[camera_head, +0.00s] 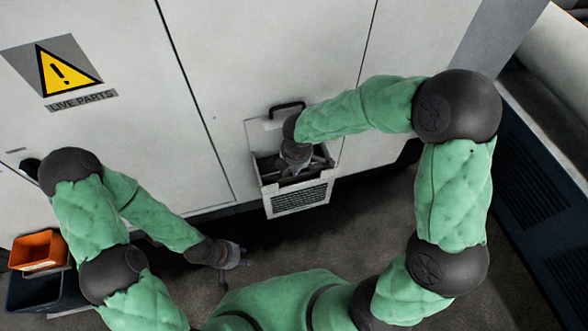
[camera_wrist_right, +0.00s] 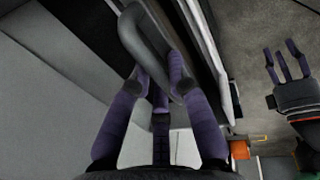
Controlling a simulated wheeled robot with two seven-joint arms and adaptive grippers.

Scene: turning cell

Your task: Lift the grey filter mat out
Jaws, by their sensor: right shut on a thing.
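The filter housing (camera_head: 266,205) is a white box with a slatted grille, standing out low on the white cabinet, its top open. My right gripper (camera_head: 303,168) reaches down into that opening. In the right wrist view its purple fingers (camera_wrist_right: 160,78) are shut on a thick, curved grey piece (camera_wrist_right: 146,40), which appears to be part of the grey filter mat. The rest of the mat is hidden by the hand and the housing walls. My left gripper (camera_head: 240,258) is open and empty above the floor at the lower left; it also shows in the right wrist view (camera_wrist_right: 283,60).
A black handle (camera_head: 287,106) sits just above the opening, close to my right wrist. An orange bin (camera_head: 37,249) and a dark bin (camera_head: 35,291) stand at far left. The cabinet bears a yellow warning sign (camera_head: 65,72). The floor (camera_head: 300,243) before the housing is clear.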

